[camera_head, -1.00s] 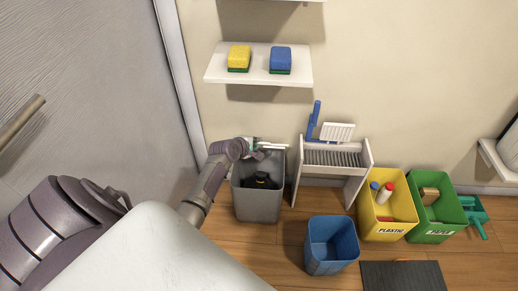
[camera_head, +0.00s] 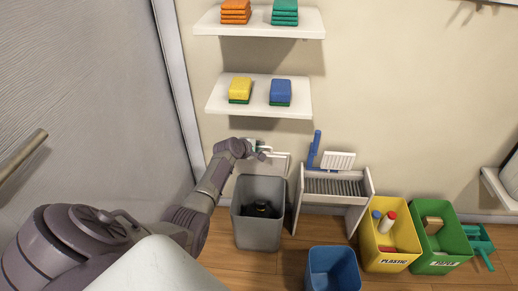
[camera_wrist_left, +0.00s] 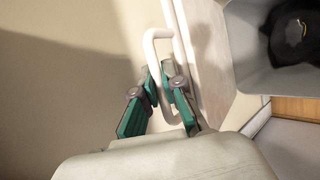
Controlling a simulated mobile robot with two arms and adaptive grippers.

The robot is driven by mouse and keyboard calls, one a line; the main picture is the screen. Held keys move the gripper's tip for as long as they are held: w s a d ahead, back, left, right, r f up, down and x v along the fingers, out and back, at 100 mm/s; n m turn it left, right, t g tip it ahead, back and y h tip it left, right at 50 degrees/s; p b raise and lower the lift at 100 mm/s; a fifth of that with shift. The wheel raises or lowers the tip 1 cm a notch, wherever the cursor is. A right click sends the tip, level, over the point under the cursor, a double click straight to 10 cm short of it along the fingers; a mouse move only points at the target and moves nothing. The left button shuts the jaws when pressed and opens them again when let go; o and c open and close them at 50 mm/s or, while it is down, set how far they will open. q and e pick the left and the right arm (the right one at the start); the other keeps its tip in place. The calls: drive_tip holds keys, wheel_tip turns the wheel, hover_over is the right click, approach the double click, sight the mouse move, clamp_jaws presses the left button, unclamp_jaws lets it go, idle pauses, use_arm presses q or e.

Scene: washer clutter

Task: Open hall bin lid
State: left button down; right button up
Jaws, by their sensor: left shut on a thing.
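The grey bin (camera_head: 258,227) stands on the floor against the wall, its top open, with a dark object (camera_head: 260,211) inside. Its pale lid (camera_head: 277,166) appears raised upright at the bin's back edge, close to the wall. My left gripper (camera_head: 259,149) is above the back of the bin, at the lid's top. In the left wrist view my left gripper (camera_wrist_left: 166,82) is shut on a white loop handle (camera_wrist_left: 151,38), with the pale panel (camera_wrist_left: 211,55) and the open bin (camera_wrist_left: 247,45) to its right. My right gripper is not in view.
A white rack (camera_head: 335,184) stands close to the bin's right side. A blue bin (camera_head: 334,272), yellow bin (camera_head: 391,262) and green bin (camera_head: 444,262) are farther right. A shelf with sponges (camera_head: 258,96) hangs above the gripper. A grey door or wall is left.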

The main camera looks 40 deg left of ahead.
use_arm(q)
drive_tip(key=c, duration=1.2)
unclamp_jaws()
drive_tip(key=shift+c, duration=0.2)
drive_tip(key=shift+s, duration=0.1)
drive_tip(key=v, duration=1.1)
drive_tip(key=shift+s+r, duration=0.3)
drive_tip(key=shift+r, duration=0.05)
